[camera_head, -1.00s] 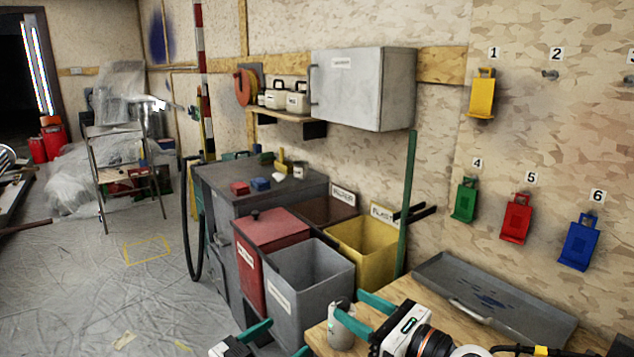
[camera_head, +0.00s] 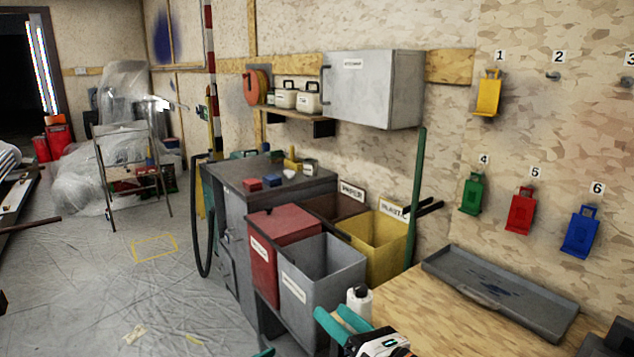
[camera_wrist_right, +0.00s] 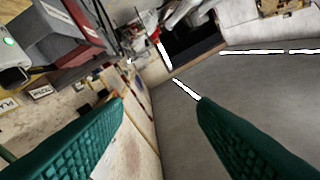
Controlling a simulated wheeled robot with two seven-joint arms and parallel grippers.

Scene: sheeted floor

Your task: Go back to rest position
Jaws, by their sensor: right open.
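My right gripper (camera_head: 332,311) shows at the bottom centre of the head view, with its teal fingers apart, in front of the workbench's left end. In the right wrist view its two teal fingers (camera_wrist_right: 161,101) are spread with nothing between them. Only a small teal tip of my left gripper (camera_head: 264,352) shows at the bottom edge of the head view. The rest of it is out of frame, so its opening cannot be seen.
A grey tray (camera_head: 505,300) lies against the wall. Red (camera_head: 283,226), grey (camera_head: 322,262) and yellow (camera_head: 372,240) bins stand beyond. The floor at left is mostly clear.

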